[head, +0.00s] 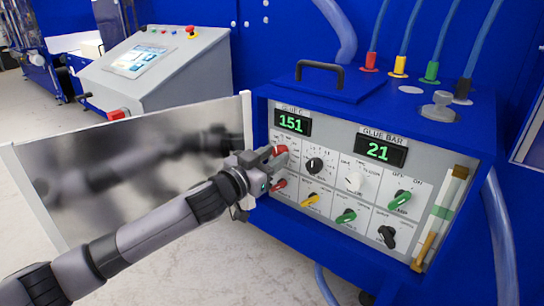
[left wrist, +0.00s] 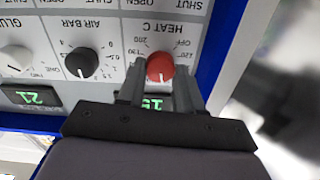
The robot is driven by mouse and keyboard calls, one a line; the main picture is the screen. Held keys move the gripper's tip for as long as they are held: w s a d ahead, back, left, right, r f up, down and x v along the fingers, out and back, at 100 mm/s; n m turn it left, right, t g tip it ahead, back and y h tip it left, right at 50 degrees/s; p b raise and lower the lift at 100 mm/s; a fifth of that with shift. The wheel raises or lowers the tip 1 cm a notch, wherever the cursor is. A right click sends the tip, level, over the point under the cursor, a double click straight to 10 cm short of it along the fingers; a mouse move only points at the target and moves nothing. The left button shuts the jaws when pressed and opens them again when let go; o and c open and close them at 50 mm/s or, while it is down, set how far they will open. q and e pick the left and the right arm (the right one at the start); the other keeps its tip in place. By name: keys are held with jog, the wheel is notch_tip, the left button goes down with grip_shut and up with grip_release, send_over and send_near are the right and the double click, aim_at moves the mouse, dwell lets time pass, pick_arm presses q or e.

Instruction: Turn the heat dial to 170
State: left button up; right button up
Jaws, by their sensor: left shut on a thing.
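The red heat dial (head: 281,150) sits at the upper left of the grey control panel. The green display (head: 291,122) above it reads 151. My left gripper (head: 272,160) is at this dial and hides part of it. In the left wrist view the red dial (left wrist: 160,67), under the HEAT C label, is between the two dark fingers of my left gripper (left wrist: 159,76), which are shut on it. That view is upside down to the panel, and the fingers hide part of the display (left wrist: 155,103). My right gripper is not in view.
A second display (head: 380,150) reads 21. Black, white, green, red and yellow knobs fill the panel close to the gripper, including the black air bar knob (left wrist: 82,62). The open metal door (head: 130,165) stands left of the panel, behind my left arm.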

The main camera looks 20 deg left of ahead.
pick_arm(q)
jog(key=m+p, duration=0.1)
jog(key=m, duration=0.1)
jog(key=shift+r+m, duration=0.1)
jog(key=shift+m, duration=0.3)
jog(key=m+p, duration=0.1)
jog(key=m, duration=0.1)
jog(key=shift+m+p, duration=0.3)
jog(key=shift+p, duration=0.1)
jog(key=m+p, duration=0.1)
jog(key=m, duration=0.2)
jog(key=shift+m+p, duration=0.45)
jog(key=shift+m, duration=1.05)
jog(key=o, duration=1)
jog(key=shift+o, duration=0.2)
